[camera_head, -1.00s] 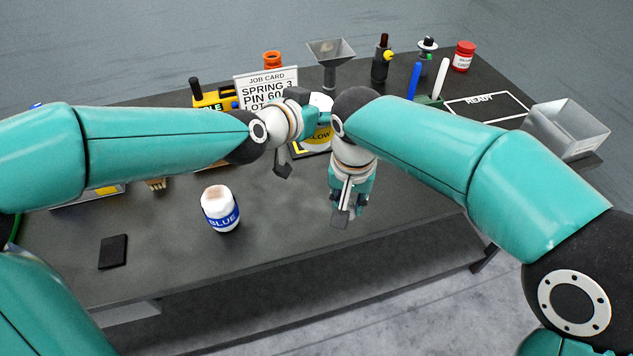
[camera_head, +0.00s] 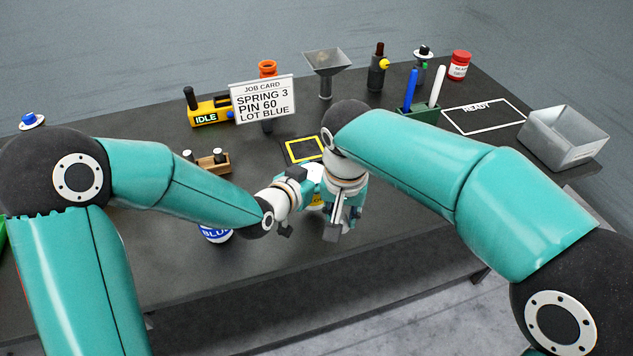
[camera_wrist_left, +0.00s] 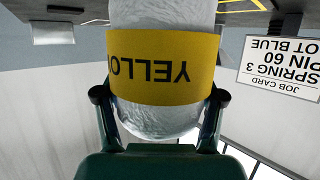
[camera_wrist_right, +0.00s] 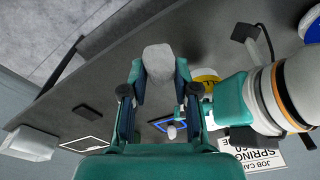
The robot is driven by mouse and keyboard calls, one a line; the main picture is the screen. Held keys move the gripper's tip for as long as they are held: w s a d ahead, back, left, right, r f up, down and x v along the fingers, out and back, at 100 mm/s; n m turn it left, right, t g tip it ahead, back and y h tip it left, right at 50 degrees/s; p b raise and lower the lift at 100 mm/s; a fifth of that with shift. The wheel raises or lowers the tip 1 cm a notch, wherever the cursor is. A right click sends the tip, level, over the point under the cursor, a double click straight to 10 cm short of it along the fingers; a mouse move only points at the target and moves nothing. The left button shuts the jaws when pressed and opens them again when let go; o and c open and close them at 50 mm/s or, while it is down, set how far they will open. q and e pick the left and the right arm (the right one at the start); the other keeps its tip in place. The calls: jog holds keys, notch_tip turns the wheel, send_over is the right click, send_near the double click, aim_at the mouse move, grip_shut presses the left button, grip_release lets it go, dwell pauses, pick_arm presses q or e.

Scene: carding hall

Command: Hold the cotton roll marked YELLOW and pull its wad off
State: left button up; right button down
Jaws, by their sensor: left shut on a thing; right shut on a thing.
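The cotton roll marked YELLOW (camera_wrist_left: 160,68) fills the left wrist view, its yellow band between my left fingers. My left gripper (camera_head: 316,196) is shut on it, above the front part of the table. In the head view only a bit of the roll (camera_head: 318,200) shows; hands hide the rest. My right gripper (camera_head: 335,226) is beside it, fingers down. In the right wrist view it is shut on a pale, wad-like piece (camera_wrist_right: 157,62), with the roll (camera_wrist_right: 205,76) close beside. Whether the piece still joins the roll I cannot tell.
The BLUE roll (camera_head: 215,234) stands partly hidden behind my left arm. The yellow-outlined mat (camera_head: 303,150) is empty. A job card (camera_head: 264,101), a funnel (camera_head: 325,63), a yellow IDLE device (camera_head: 208,113) and a metal bin (camera_head: 563,139) stand farther back. The READY outline (camera_head: 484,116) is clear.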

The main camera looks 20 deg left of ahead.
pick_arm(q)
jog(key=shift+f, duration=1.5)
jog(key=shift+f, duration=0.15)
jog(key=o, duration=1.7)
jog(key=shift+c, duration=0.2)
